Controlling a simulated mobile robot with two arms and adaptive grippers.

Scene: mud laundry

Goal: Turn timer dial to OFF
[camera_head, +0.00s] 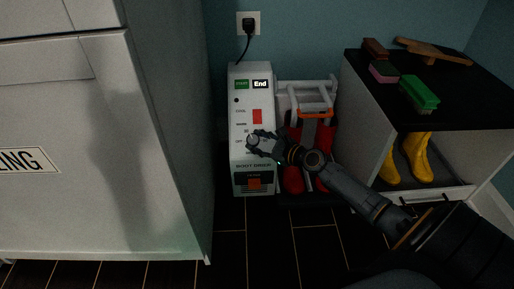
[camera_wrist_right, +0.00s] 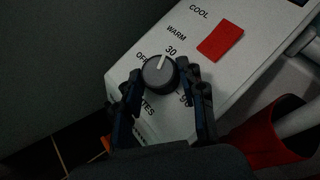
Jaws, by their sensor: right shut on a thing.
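The timer dial (camera_wrist_right: 158,72) is a round dark grey knob with a white pointer line on the white boot dryer (camera_head: 239,117). In the right wrist view the pointer line aims up and slightly right, near the "30" mark. The OFF label (camera_wrist_right: 141,57) lies to the left of the dial, and "90" is at its lower right. My right gripper (camera_head: 254,143) is at the dryer's front panel, and in the wrist view its two fingers (camera_wrist_right: 162,76) are closed around the dial, one on each side. My left gripper is not in view.
A red rocker switch (camera_head: 257,116) sits above the dial. Red boots (camera_head: 293,176) stand on the rack beside the dryer. A tall white cabinet (camera_head: 110,150) is close on the left. A black-topped shelf (camera_head: 450,92) with brushes and yellow boots (camera_head: 417,158) is on the right.

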